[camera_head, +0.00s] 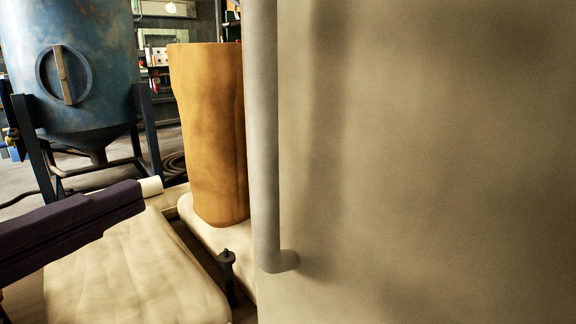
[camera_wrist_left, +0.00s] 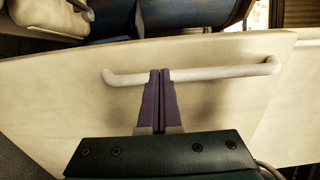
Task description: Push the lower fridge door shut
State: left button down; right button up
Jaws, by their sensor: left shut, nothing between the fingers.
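In the left wrist view a wide cream fridge door (camera_wrist_left: 235,105) with a pale bar handle (camera_wrist_left: 225,72) fills the middle; it appears to be the lower fridge door. My left gripper (camera_wrist_left: 160,72) has its purple fingers together and empty, their tips overlapping the handle; I cannot tell whether they touch. In the head view my left gripper (camera_head: 138,190) comes in from the left, over a cream slab (camera_head: 130,270). A pale stub (camera_head: 151,186) shows just past the fingertips, possibly the handle's end. My right gripper is not in view.
A large beige door panel (camera_head: 430,160) with a vertical handle (camera_head: 264,140) fills the right of the head view. A tan, column-like object (camera_head: 208,130) stands beside it. A blue tank (camera_head: 85,80) on dark legs stands at the back left. Some floor shows around it.

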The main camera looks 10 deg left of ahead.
pick_arm(q)
jog(key=b+x, duration=0.2)
jog(key=x, duration=1.2)
jog(key=shift+b, duration=0.35)
dwell(0.5)
